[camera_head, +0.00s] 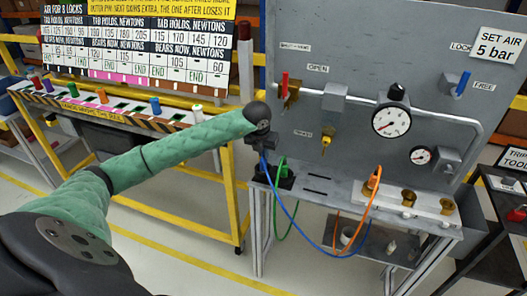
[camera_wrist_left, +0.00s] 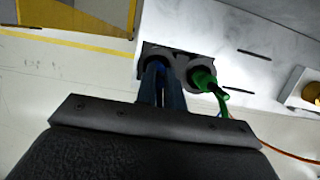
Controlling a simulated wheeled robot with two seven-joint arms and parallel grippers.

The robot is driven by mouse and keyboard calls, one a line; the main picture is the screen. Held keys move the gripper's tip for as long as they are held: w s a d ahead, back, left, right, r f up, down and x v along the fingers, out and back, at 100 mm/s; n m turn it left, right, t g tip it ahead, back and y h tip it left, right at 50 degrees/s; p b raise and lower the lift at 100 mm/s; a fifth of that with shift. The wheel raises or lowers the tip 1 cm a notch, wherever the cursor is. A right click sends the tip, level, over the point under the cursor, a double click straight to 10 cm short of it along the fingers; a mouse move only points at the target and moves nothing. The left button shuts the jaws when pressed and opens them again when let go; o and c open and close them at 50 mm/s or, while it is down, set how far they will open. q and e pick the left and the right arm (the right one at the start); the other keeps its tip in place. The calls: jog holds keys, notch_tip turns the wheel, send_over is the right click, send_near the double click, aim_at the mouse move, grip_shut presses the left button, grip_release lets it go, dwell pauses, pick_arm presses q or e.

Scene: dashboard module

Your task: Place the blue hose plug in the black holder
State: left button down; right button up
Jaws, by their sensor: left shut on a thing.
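My left gripper (camera_head: 259,143) is shut on the blue hose plug, at the left end of the black holder (camera_head: 286,182). In the left wrist view the fingers (camera_wrist_left: 162,75) reach over the left ring of the black holder (camera_wrist_left: 176,53). The plug is mostly hidden between the fingers; I cannot tell whether it is seated in the ring. The blue hose (camera_head: 297,226) hangs from it in a loop to the right. The green plug (camera_wrist_left: 202,79) stands in the right ring, beside my fingers. My right gripper is not in view.
An orange hose (camera_head: 362,218) rises to a plug on the light manifold block (camera_head: 400,197) at the right. The grey panel (camera_head: 350,60) with gauges and valves stands behind the bench. A yellow-framed rack (camera_head: 130,110) with coloured plugs stands at the left.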

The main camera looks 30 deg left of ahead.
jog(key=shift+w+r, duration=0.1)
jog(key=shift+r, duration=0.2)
pick_arm(q)
jog(key=c, duration=1.5)
grip_release()
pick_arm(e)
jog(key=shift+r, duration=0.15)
